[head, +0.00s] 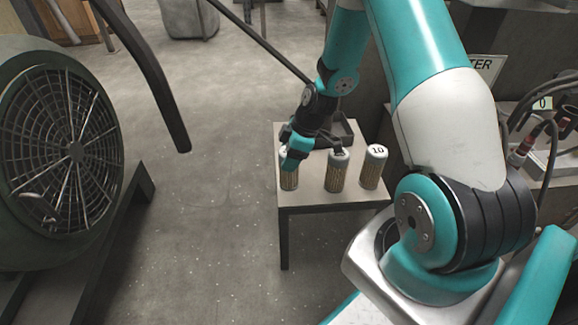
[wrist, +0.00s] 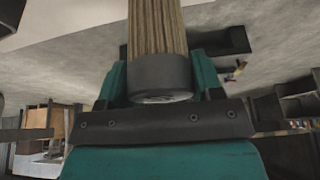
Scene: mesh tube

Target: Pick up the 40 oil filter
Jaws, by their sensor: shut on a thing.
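Three pleated oil filters with pale grey caps are at a small table (head: 330,198) in the head view.
A dark open tray (head: 342,128) lies at the back of the table, behind my gripper. A large round fan with a grille (head: 68,145) stands at the left. Cables and equipment (head: 545,140) fill the right side. The floor left of the table is clear.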

